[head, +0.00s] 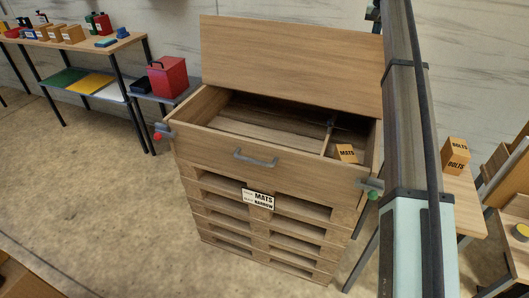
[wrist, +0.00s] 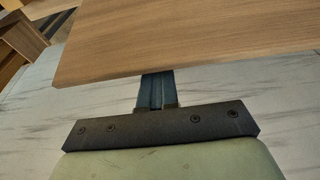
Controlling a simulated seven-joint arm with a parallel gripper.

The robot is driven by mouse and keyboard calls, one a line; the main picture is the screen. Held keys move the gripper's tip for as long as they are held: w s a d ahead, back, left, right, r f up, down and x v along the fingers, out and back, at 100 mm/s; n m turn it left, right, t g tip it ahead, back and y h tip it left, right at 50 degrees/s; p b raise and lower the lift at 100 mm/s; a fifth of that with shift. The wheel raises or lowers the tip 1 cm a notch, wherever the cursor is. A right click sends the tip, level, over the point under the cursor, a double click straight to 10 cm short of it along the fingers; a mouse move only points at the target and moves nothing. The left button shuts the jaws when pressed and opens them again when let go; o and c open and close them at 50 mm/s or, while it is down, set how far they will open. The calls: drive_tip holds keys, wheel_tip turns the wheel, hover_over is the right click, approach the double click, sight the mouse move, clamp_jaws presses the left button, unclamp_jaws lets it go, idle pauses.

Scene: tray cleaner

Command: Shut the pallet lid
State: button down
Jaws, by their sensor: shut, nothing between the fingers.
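The pallet lid (head: 290,62) is a wide plain wooden panel. It stands raised at the back of the wooden pallet box (head: 205,143), whose inside is exposed. In the wrist view the wooden panel (wrist: 190,38) fills the top, with its edge crossing the fingers. My gripper (wrist: 157,84) is shut and empty, with its fingertips at or behind that edge. I cannot tell whether they touch it. In the head view only a small dark part near the top right shows, beside the lid's upper right corner.
The box has a front handle (head: 255,159), a divider, a small "MATS" block (head: 346,154) inside and side latches (head: 163,133) (head: 370,185). A shelf table with bins and a red box (head: 168,77) stands left. A table with a "BOLTS" box (head: 455,156) stands right. Floor in front is clear.

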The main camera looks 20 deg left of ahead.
sight(373, 45)
drive_tip(key=shift+s, duration=0.1)
idle(0.4)
drive_tip(key=shift+s, duration=2)
drive_tip(key=shift+f, duration=0.1)
drive_tip(key=shift+s+f, duration=0.1)
drive_tip(key=shift+s, duration=2)
drive_tip(key=shift+s+f, duration=0.15)
drive_tip(key=shift+s, duration=0.8)
drive_tip(key=shift+s+f, duration=0.15)
drive_tip(key=shift+s, duration=0.95)
drive_tip(key=shift+s+f, duration=0.2)
drive_tip(key=shift+s, duration=0.7)
drive_tip(key=shift+s+f, duration=0.2)
drive_tip(key=shift+s, duration=0.8)
